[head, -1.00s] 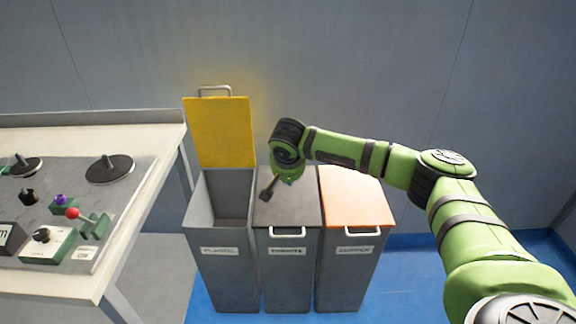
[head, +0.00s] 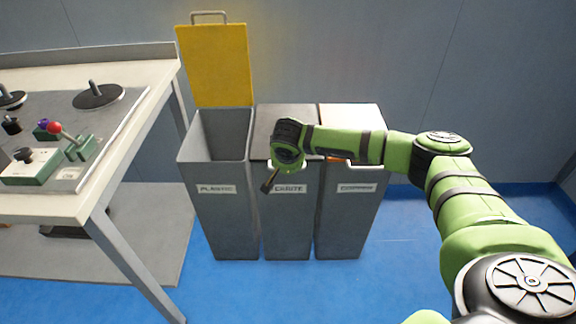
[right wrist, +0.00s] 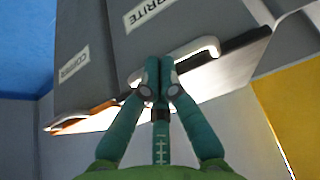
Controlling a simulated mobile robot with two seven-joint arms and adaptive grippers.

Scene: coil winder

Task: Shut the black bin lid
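The black lid (head: 284,114) lies flat on top of the middle grey bin (head: 287,232), shut as far as I can see. My right wrist covers its front edge and handle in the head view. My right gripper (head: 267,186) hangs at the front of that bin, pointing down. In the right wrist view its two fingers (right wrist: 158,64) are together, with nothing seen between them. The black lid's pale handle (right wrist: 202,50) is right by the fingertips; I cannot tell whether they touch. My left gripper is out of view.
The left bin (head: 219,232) stands open with its yellow lid (head: 216,66) raised. The right bin (head: 340,225) has its orange lid down. A workbench (head: 60,205) with controls stands at the left. Blue floor (head: 400,250) is free in front of the bins.

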